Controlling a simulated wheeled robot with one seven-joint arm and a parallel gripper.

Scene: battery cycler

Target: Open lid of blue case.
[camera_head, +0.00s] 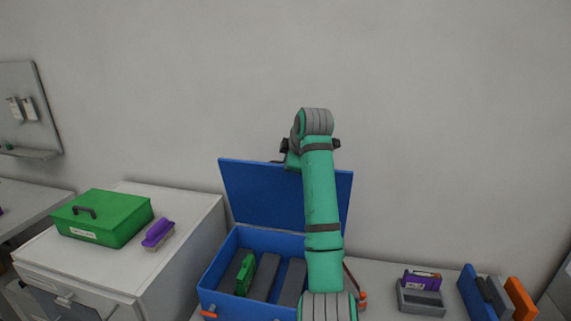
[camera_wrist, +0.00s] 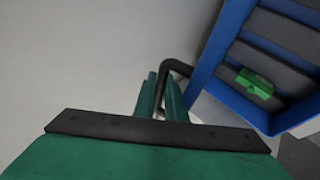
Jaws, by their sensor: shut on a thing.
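The blue case (camera_head: 252,309) stands on the white counter in the head view. Its blue lid (camera_head: 262,195) is raised and stands nearly upright, leaning a little back towards the wall. The open case shows dark grey dividers and a green block (camera_head: 245,274) inside; the green block also shows in the wrist view (camera_wrist: 255,83). My gripper (camera_head: 287,161) is at the top edge of the lid. In the wrist view my gripper (camera_wrist: 159,98) has its green fingers around a black bar handle (camera_wrist: 178,67) and is shut on it. My arm hides the right part of the lid and case.
A green box (camera_head: 103,218) with a handle and a purple brush-like object (camera_head: 158,233) sit on the left cabinet. At right are a grey tray with a purple item (camera_head: 421,294) and blue, grey and orange upright pieces (camera_head: 490,296). The wall is behind the lid.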

